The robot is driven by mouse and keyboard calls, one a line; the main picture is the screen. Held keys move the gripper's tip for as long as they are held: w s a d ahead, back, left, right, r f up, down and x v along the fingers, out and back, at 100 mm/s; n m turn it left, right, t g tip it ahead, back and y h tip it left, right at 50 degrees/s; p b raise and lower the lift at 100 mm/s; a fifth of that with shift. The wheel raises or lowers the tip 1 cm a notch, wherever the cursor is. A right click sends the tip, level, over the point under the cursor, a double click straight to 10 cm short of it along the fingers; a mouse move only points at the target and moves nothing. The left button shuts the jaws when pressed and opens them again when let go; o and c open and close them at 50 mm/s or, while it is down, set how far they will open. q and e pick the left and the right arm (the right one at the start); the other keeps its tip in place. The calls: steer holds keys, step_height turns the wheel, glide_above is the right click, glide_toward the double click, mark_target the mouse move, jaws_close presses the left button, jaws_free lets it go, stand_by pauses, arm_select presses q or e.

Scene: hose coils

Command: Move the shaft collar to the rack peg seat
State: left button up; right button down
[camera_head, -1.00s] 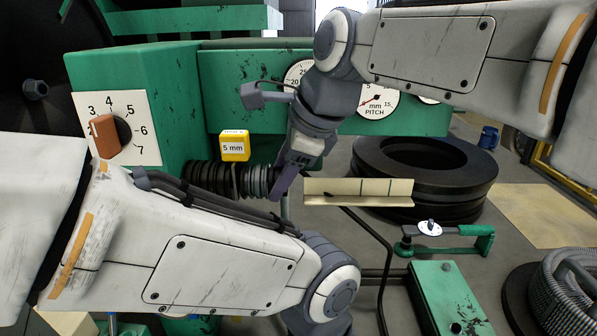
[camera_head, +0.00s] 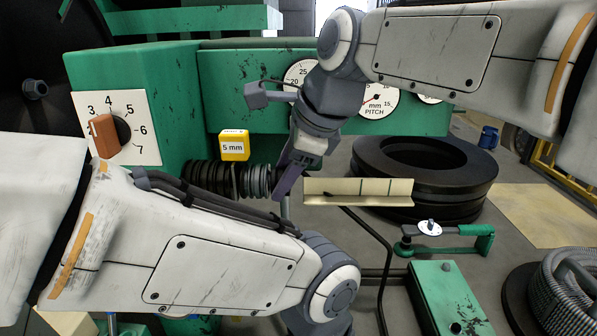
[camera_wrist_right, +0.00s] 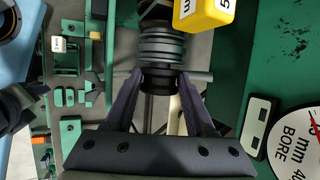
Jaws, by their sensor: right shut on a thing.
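My right gripper (camera_head: 284,182) is at the right end of a row of dark and grey rings (camera_head: 235,180) on the green machine. In the right wrist view, the two fingers (camera_wrist_right: 162,84) are on either side of a black ring-shaped part, which I take for the shaft collar (camera_wrist_right: 160,80). They are shut on it. Grey rings (camera_wrist_right: 161,48) are directly beyond it in line. In the head view the collar is mostly hidden by the fingers. My left arm crosses the lower left, and its gripper is out of the frame. I cannot identify the rack peg seat.
A yellow "5 mm" block (camera_head: 233,146) sits just above the rings. A cream ledge (camera_head: 358,192) is right of the gripper. Black stacked rings (camera_head: 425,178), a green crank tool (camera_head: 447,240) and a coiled hose (camera_head: 568,290) are on the right.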

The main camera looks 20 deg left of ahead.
steer(key=shift+d, duration=0.1)
stand_by(0.3)
steer(key=w+d, duration=0.2)
steer(key=d, duration=0.5)
steer(key=shift+b, duration=0.35)
stand_by(0.9)
steer(key=shift+f, duration=0.15)
